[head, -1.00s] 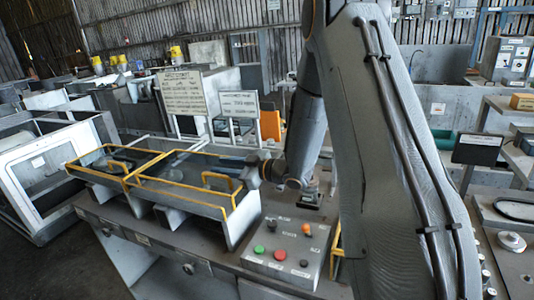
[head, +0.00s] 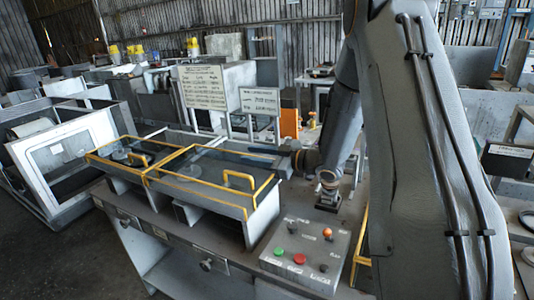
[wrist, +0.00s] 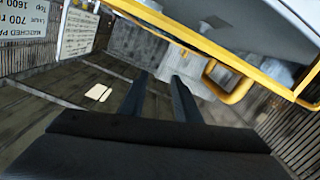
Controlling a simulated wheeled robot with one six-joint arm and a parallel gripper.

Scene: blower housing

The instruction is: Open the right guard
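The right guard (head: 208,165) is a yellow-framed clear panel lying flat on the housing. Its yellow handle (head: 238,180) stands up near its right end. The left guard (head: 130,152) also lies flat beside it. My gripper comes in from the right, by the guard's back right corner in the head view, where its fingers are too small to judge. In the wrist view my gripper (wrist: 157,90) shows two dark fingers apart with nothing between them. The yellow handle (wrist: 230,85) is to the right of the fingers there, apart from them.
A control box (head: 308,250) with coloured buttons stands at the right front of the bench. Sign boards (head: 203,88) stand behind the guards, and they also show upside down in the wrist view (wrist: 25,22). A white-framed machine (head: 60,150) stands at left.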

